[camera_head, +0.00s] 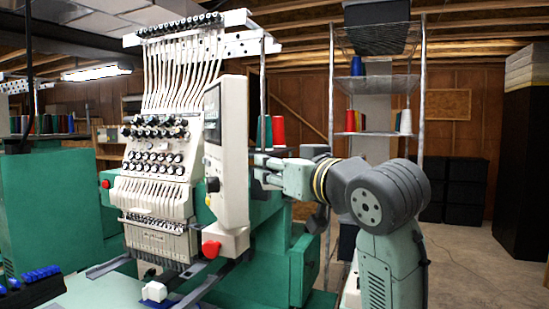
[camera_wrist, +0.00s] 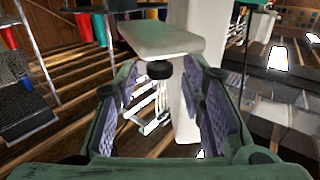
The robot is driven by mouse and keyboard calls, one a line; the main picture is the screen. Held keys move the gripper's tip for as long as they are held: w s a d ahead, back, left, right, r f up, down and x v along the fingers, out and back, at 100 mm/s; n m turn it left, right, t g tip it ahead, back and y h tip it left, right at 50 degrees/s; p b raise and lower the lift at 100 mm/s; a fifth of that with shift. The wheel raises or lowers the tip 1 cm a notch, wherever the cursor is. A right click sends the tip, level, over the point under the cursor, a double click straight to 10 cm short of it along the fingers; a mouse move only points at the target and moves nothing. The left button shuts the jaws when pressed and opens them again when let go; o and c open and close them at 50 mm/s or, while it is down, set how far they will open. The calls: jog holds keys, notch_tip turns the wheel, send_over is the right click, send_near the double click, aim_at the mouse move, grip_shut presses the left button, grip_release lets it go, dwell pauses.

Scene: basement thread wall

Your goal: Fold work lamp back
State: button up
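I cannot pick out the work lamp with certainty in either view. A white embroidery machine head (camera_head: 160,190) stands at centre left in the head view, with a pale upright panel (camera_head: 235,150) at its right side. My gripper (camera_head: 262,172) is just right of this panel, its tips partly hidden. In the wrist view my gripper (camera_wrist: 168,100) is open, its purple-padded fingers apart. A pale flat-ended part (camera_wrist: 165,36) with a black knob (camera_wrist: 159,69) shows beyond and between the fingers, by a pale post (camera_wrist: 188,110). I see nothing gripped; contact cannot be told.
A wire shelf rack (camera_head: 375,133) with thread cones stands behind my arm. Red (camera_head: 278,131) and green cones stand close above my gripper. A red button (camera_head: 211,249) sits below the panel. Dark bins (camera_head: 465,185) line the back wall; the floor at right is open.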

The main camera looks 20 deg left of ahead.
jog(key=shift+x, duration=0.8)
jog(key=shift+c, duration=0.3)
grip_shut()
